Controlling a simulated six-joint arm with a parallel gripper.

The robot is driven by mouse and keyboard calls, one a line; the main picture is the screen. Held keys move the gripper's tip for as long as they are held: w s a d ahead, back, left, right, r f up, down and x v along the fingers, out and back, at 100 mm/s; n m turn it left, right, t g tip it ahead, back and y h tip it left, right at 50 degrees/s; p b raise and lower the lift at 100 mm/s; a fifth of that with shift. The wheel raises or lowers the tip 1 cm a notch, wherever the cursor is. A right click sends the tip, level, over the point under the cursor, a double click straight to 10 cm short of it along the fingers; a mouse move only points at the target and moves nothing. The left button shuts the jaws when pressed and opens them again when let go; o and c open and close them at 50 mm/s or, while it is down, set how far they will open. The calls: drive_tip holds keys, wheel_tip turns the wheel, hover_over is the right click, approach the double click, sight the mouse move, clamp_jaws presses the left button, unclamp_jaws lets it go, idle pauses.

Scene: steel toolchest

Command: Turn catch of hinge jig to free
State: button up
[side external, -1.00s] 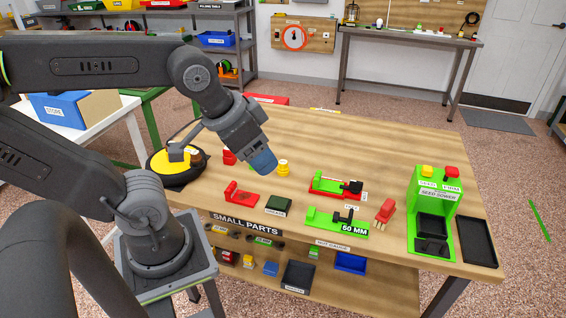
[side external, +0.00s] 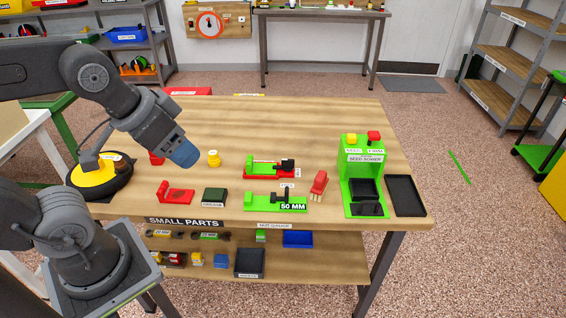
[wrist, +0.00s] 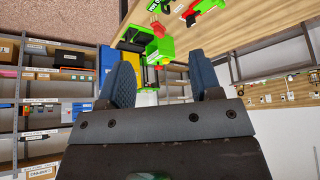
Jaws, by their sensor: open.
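Two jigs lie on the wooden bench in the side view. One has a red base with a green block and black parts (side external: 262,167). The other is a green gauge marked 50 MM (side external: 262,200) with a black upright piece. Their small labels are too small to read, so I cannot tell for sure which is the hinge jig or how its catch is turned. My gripper (side external: 184,153) is above the bench, left of both jigs and touching neither. In the wrist view my gripper (wrist: 163,82) has its two blue fingers apart with nothing between them.
A green seed sower (side external: 351,178) and a black tray (side external: 404,196) stand at the right. A red clamp-like piece (side external: 319,184), a dark green box (side external: 214,196), a red bracket (side external: 174,194) and a yellow piece (side external: 213,158) are nearby. The back of the bench is clear.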

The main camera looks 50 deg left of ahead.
drive_tip(key=shift+w+r, duration=0.15)
drive_tip(key=shift+w, duration=0.05)
drive_tip(key=shift+c, duration=0.7)
drive_tip(key=w, duration=0.3)
drive_tip(key=w+a+r+m+g, duration=0.1)
drive_tip(key=w, duration=0.2)
drive_tip(key=w+r+m, duration=0.1)
drive_tip(key=w, duration=0.2)
drive_tip(key=shift+w+a+r+g, duration=0.1)
drive_tip(key=shift+a+g, duration=0.1)
drive_tip(key=shift+g, duration=0.1)
drive_tip(key=shift+c, duration=0.9)
drive_tip(key=m+g, duration=0.4)
drive_tip(key=m, duration=0.3)
hover_over(288, 160)
wheel_tip(288, 160, down, 17)
wheel_tip(288, 160, down, 13)
clamp_jaws()
